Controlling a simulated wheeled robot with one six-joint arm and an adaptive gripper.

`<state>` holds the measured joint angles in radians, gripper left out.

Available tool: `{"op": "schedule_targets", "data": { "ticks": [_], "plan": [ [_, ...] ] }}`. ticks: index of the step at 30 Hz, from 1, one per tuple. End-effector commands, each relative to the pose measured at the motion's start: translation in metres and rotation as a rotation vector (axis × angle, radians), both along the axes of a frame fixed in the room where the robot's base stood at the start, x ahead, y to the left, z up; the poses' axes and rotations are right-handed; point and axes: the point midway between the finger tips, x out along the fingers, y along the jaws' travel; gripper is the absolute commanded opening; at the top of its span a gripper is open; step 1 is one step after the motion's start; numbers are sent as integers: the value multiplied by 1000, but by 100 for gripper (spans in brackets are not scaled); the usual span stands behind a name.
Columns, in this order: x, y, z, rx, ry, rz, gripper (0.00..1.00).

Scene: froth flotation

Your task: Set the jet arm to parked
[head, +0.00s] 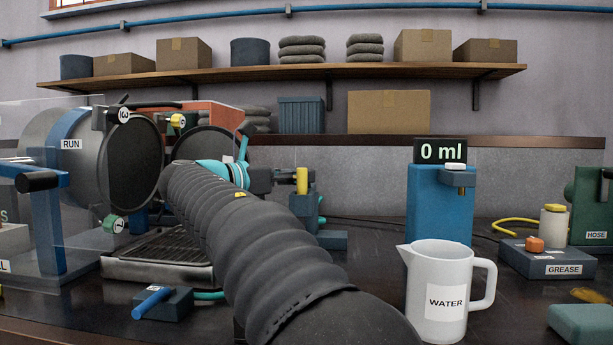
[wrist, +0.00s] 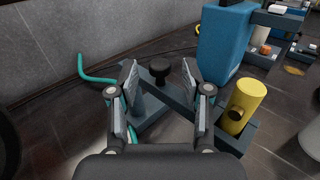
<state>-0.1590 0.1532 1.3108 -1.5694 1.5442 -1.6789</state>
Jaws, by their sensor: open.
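In the wrist view a dark grey-blue fixture, which looks like the jet arm and its stand (wrist: 150,105), lies below my gripper (wrist: 158,72). A black knob (wrist: 159,68) on it shows between my two spread fingertips. I cannot tell whether a finger touches it. A teal hose (wrist: 92,75) leaves the fixture on the left. In the head view the yellow cylinder (head: 302,181) shows beyond my gripper (head: 280,178); my arm hides much of the fixture. No parked mark is readable.
A blue dispenser (head: 435,205) reading 0 ml stands to the right, with a white WATER jug (head: 440,290) in front. A GREASE box (head: 547,258) is farther right. A drum marked RUN (head: 75,145) and a blue-handled block (head: 160,303) lie left.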

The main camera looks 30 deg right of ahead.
Motion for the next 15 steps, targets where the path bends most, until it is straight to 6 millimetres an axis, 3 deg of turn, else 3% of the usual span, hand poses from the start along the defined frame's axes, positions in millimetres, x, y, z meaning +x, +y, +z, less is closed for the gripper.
{"op": "schedule_targets", "data": {
  "ticks": [6, 15],
  "plan": [
    [5, -25, 0, 1, -1, 1, 49],
    [7, -31, 0, 1, -2, 5, 49]
  ]
}}
